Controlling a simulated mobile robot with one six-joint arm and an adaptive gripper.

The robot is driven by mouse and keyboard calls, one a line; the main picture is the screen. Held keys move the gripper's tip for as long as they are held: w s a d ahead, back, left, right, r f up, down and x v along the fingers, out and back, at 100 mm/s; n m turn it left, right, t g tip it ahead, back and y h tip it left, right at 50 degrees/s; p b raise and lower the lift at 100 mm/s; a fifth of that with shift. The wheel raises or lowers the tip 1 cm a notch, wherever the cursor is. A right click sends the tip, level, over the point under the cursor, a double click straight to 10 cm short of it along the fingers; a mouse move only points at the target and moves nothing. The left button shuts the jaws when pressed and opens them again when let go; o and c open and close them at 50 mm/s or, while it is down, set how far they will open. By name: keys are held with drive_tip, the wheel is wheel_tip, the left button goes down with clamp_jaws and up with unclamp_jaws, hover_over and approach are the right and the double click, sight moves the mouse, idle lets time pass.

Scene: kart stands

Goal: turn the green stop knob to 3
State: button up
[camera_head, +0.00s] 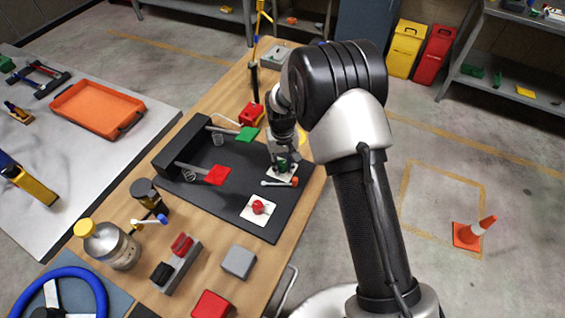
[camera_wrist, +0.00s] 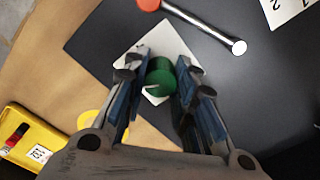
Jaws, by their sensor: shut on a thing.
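The green stop knob (camera_wrist: 160,77) sits on a white plate (camera_wrist: 131,46) on the black board. In the wrist view it lies between the two fingers of my gripper (camera_wrist: 158,76), which is shut on it. A pale pointer mark shows on the knob's lower left edge. The numbers on its plate cannot be read; the fingers cover part of it. In the head view my gripper (camera_head: 283,158) comes down over the knob, which is mostly hidden, and its plate (camera_head: 277,176) shows beneath.
A rod lever with an orange end (camera_head: 281,182) lies close beside the knob's plate. A red knob (camera_head: 258,207) on its own white plate is nearer. Red (camera_head: 217,175) and green (camera_head: 247,134) pedals stand to the left. A yellow tray (camera_wrist: 25,138) shows in the wrist view.

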sight(283, 163)
idle(0.3)
drive_tip(key=o, duration=1.1)
wheel_tip(283, 163, up, 12)
idle(0.4)
